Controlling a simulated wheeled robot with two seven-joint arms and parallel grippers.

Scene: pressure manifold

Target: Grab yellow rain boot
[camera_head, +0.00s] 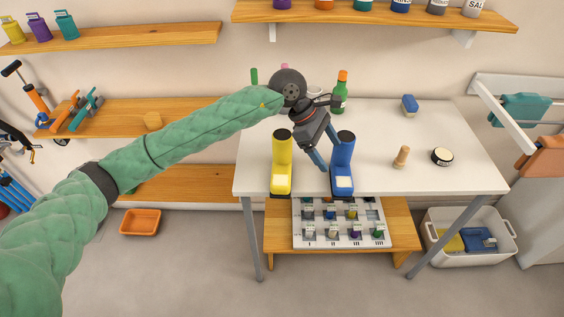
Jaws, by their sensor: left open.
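The yellow rain boot (281,160) stands upright near the front edge of the white table, with a dark opening at its top and a pale patch at its toe. A blue rain boot (343,170) of the same shape stands to its right. My left gripper (326,158) reaches in from the left above the table and points down between the two boots, closer to the blue one. It is open and holds nothing; its fingers partly overlap the blue boot's outline, and I cannot tell whether they touch it. My right gripper is not in view.
Behind the gripper stands a green bottle with an orange cap (341,92). A wooden peg (402,157), a round tin (442,156) and a blue sponge-like block (409,105) are to the right. A compartment tray (317,238) sits on a low shelf below the table.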

